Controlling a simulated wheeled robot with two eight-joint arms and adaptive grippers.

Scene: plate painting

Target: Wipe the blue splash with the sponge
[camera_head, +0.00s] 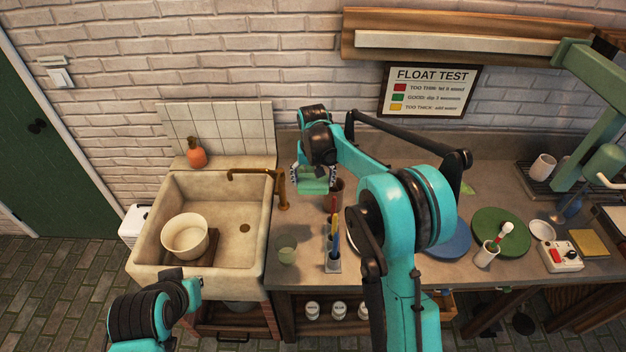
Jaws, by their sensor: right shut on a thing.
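My right gripper (314,181) is above the back of the worktop, just right of the sink. It is shut on a green block that looks like the sponge (316,186). Whether the sponge touches the worktop cannot be told. I cannot make out a blue splash; my right arm covers part of the worktop. A blue disc (451,242) shows partly behind that arm, but it looks like a round plate or wheel. Part of my left arm shows at the lower left, in front of the sink; its gripper fingers are not visible.
The sink (147,254) holds a cream bowl (185,236); a brass tap (283,190) stands close to my right gripper. A pale green cup (287,251) and a brush holder (333,266) stand in front. A green disc (500,226) and a white cup (486,256) are farther right.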

